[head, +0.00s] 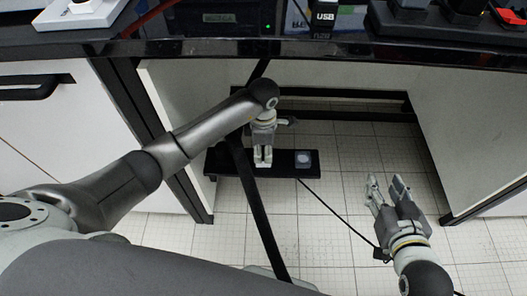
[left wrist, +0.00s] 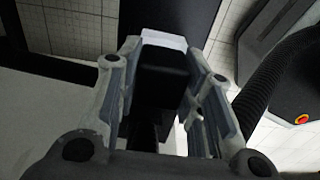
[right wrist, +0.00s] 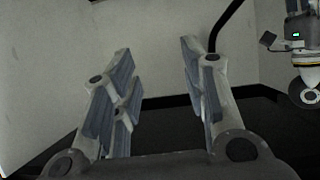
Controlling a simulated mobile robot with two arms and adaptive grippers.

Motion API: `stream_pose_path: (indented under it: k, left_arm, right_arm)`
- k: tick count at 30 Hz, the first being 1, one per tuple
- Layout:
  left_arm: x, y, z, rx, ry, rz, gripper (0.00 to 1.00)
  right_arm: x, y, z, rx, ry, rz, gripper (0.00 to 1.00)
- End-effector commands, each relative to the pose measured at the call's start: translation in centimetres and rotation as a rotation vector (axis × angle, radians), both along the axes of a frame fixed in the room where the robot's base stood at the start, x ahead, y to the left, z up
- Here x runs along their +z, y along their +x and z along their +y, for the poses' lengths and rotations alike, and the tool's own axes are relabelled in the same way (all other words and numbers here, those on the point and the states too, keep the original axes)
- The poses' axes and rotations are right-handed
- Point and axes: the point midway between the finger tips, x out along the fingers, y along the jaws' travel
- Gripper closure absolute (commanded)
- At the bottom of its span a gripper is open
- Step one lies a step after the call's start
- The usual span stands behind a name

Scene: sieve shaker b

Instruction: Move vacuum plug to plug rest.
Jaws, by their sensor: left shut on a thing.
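My left gripper (head: 263,160) is over the low black shelf (head: 228,163) under the bench. In the left wrist view its fingers (left wrist: 163,85) are shut on a black block with a pale end, taken to be the vacuum plug (left wrist: 163,72). The gripper hides the plug in the head view. A small pale grey pad (head: 303,159) lies on the shelf just right of the gripper; I cannot tell for certain that it is the plug rest. My right gripper (head: 385,182) is open and empty, above the floor to the right; its spread fingers (right wrist: 155,95) show in the right wrist view.
A black bench top (head: 400,52) with devices on it overhangs the shelf. White cabinet panels stand left (head: 50,120) and right (head: 465,135). A thin black cable (head: 335,213) runs from the shelf across the tiled floor (head: 330,250). The floor before the shelf is mostly open.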

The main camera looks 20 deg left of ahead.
Motion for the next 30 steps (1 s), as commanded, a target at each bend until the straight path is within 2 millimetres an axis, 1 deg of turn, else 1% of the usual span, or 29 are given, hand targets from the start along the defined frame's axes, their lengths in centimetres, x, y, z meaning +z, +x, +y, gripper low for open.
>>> stream_pose_path:
  k: [1,30]
  left_arm:
    - [0.4,0.2,-0.1,0.000,-0.002,-0.006,1.00]
    - [1.2,0.1,0.0,0.000,-0.001,-0.003,1.00]
  right_arm:
    - [0.0,-0.1,-0.1,-0.001,-0.002,0.009,0.60]
    - [-3.0,-2.5,-1.1,-0.014,-0.046,0.195,0.60]
